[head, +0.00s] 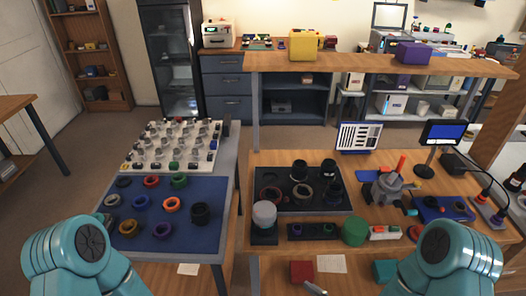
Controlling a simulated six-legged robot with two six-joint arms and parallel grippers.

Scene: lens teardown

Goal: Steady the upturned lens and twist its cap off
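On the front left of the right-hand workbench, an upright piece with a light grey round top (265,213) stands on a dark block (264,237). It looks most like the upturned lens with its cap, but I cannot be sure at this size. Several dark lens-like cylinders and rings stand on a black tray (318,204) behind it. Two teal links of my arms show at the bottom left and bottom right corners. Neither gripper shows, and nothing is seen touching the capped piece.
A blue mat (190,191) with several coloured rings and a white tray (142,157) of small parts lie on the left table. A gap separates the tables. A green cylinder (355,231), a grey vise-like device (384,187) and a small screen (444,132) stand on the right bench.

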